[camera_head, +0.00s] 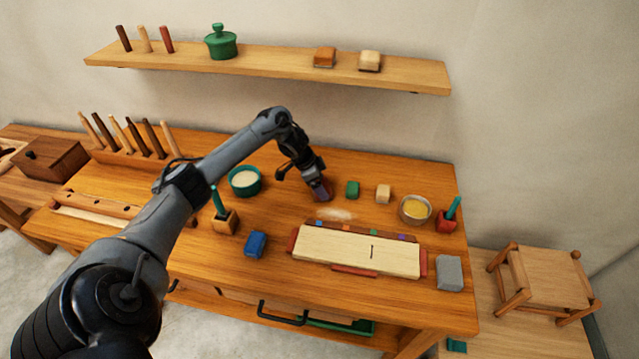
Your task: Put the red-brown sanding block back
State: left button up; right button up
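My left gripper (314,182) reaches down over the workbench from the left, at the left end of a short row of small blocks. A dark red-brown block (321,193), which looks like the sanding block, is at its fingertips, and the fingers appear closed on it. The block is partly hidden by the gripper, and I cannot tell whether its underside touches the bench. My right gripper is not in view.
A pale board (345,250) lies in front, with a light dusty patch (335,214) behind it. A green bowl (245,181) is left of the gripper and a yellow-filled bowl (415,209) right. Blue (256,245) and grey (449,273) blocks flank the board.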

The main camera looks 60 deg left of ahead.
pick_arm(q)
jog(key=shift+f, duration=0.1)
jog(key=o, duration=0.8)
jog(key=p+v, duration=0.2)
jog(key=v, duration=1)
